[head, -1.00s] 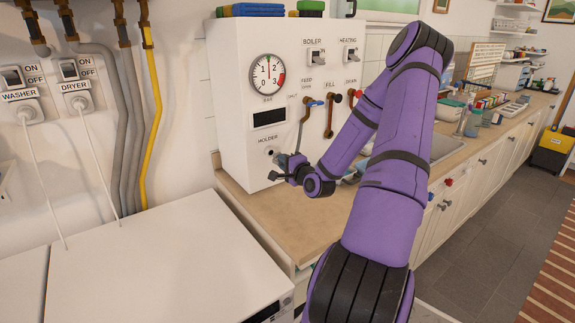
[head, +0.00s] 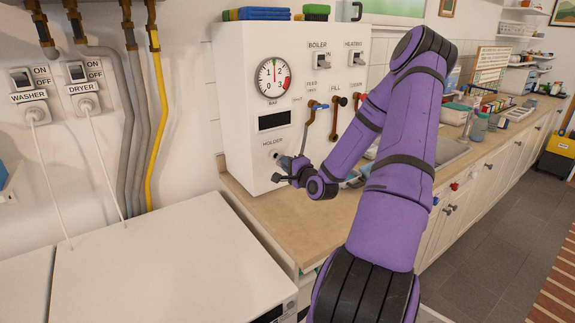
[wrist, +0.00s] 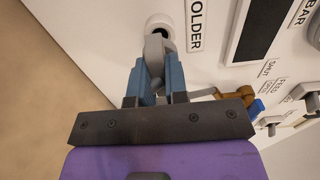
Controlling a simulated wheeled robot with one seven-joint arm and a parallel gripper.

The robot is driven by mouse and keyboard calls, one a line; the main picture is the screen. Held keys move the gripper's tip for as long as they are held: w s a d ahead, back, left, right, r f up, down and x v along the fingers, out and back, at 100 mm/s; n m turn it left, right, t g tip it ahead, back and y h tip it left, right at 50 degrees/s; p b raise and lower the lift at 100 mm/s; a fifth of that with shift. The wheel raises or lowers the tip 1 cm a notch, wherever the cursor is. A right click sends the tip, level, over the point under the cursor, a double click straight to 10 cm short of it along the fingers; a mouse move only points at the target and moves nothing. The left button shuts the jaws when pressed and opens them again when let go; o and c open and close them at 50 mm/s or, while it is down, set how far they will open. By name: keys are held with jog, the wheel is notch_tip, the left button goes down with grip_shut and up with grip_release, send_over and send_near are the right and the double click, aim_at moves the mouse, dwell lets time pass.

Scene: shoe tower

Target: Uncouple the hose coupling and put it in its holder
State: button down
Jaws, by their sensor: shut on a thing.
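The grey hose coupling (wrist: 154,48) is between the blue fingers of my gripper (wrist: 158,72) in the wrist view. Its front end is at the round white holder (wrist: 158,22), and the holder's dark opening shows partly above it. I cannot tell how deep the coupling sits in it. In the head view my gripper (head: 288,164) is just right of the holder (head: 274,154), low on the front of the white panel (head: 245,155). The coupling is mostly hidden there by the gripper. A grey pipe (head: 305,130) hangs from the blue-handled feed valve (head: 317,105), just above the gripper.
The wooden counter (head: 270,213) runs below the panel and is clear in front of it. The red-handled valve (head: 360,98) and black-handled fill valve (head: 338,101) are to the right, partly behind my arm. White appliances (head: 150,270) stand at the left.

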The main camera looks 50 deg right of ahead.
jog(key=shift+x, duration=1.55)
dwell(0.6)
jog(key=c, duration=1.1)
grip_release()
jog(key=shift+o, duration=0.2)
jog(key=shift+s, duration=0.1)
jog(key=v, duration=1)
jog(key=shift+s, duration=0.3)
jog(key=shift+a, duration=0.15)
